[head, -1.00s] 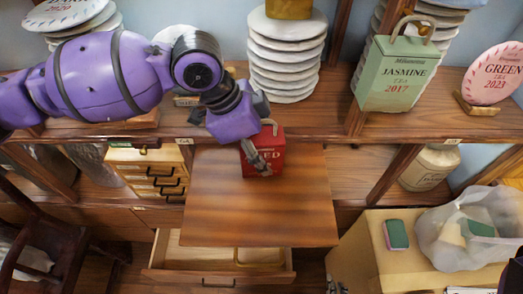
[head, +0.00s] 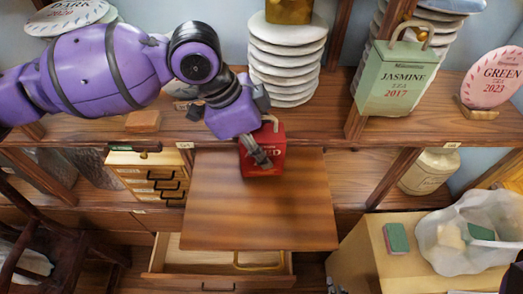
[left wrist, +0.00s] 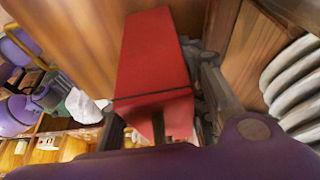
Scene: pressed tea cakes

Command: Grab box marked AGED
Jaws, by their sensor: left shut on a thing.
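A red box (head: 276,158) with a small handle on top is at the back of the wooden pull-out board, by the shelf edge. Pale letters on its front are partly covered by my fingers; only the end, like "ED", shows. My left gripper (head: 260,158) comes down over it from the upper left and is shut on it. In the left wrist view the red box (left wrist: 152,55) lies between the fingers. I cannot tell whether it touches the board. My right gripper is not in view.
The board (head: 255,215) is otherwise clear, with an open drawer (head: 215,257) below it. A plate stack (head: 286,65) stands behind the box. A green JASMINE box (head: 398,80) is to the right. Small drawers (head: 150,172) are at left. A cardboard box (head: 380,255) stands at lower right.

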